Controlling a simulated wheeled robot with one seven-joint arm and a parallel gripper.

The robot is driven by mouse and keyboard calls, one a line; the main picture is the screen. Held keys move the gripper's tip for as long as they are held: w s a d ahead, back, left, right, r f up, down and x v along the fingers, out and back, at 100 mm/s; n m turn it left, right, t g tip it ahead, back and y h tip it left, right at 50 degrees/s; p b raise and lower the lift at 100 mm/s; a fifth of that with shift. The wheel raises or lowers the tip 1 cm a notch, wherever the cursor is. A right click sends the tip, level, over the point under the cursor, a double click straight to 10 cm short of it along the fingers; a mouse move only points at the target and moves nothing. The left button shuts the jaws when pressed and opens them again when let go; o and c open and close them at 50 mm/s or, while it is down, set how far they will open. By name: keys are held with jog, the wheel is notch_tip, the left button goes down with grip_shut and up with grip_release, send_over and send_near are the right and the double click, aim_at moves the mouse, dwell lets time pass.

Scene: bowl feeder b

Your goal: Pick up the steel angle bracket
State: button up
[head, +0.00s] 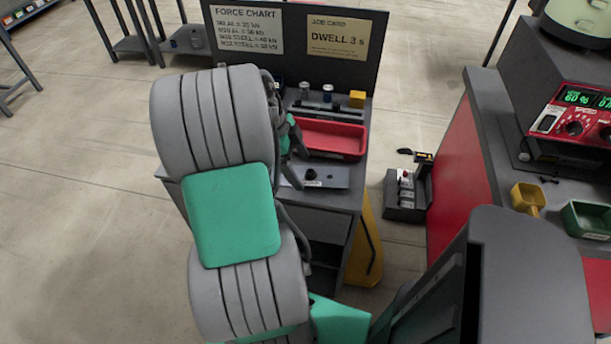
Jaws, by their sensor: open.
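I cannot make out a steel angle bracket in the head view; my arm hides the left part of the workbench (345,199). My gripper (296,150) shows only in part past the right edge of my arm, over the bench beside the left end of a red tray (345,154). Its jaws are open, with nothing visible between them. The inside of the red tray looks empty where it shows.
A grey plate with a black knob (311,174) lies at the bench front. A yellow block (357,98) and small cylinders stand at the back, before a dark sign panel (296,50). A red-sided counter (463,160) stands right; a grey box with switches (404,195) is on the floor between.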

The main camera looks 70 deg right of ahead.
jog(key=shift+x, duration=0.85)
jog(key=c, duration=1.9)
jog(key=shift+r, duration=0.1)
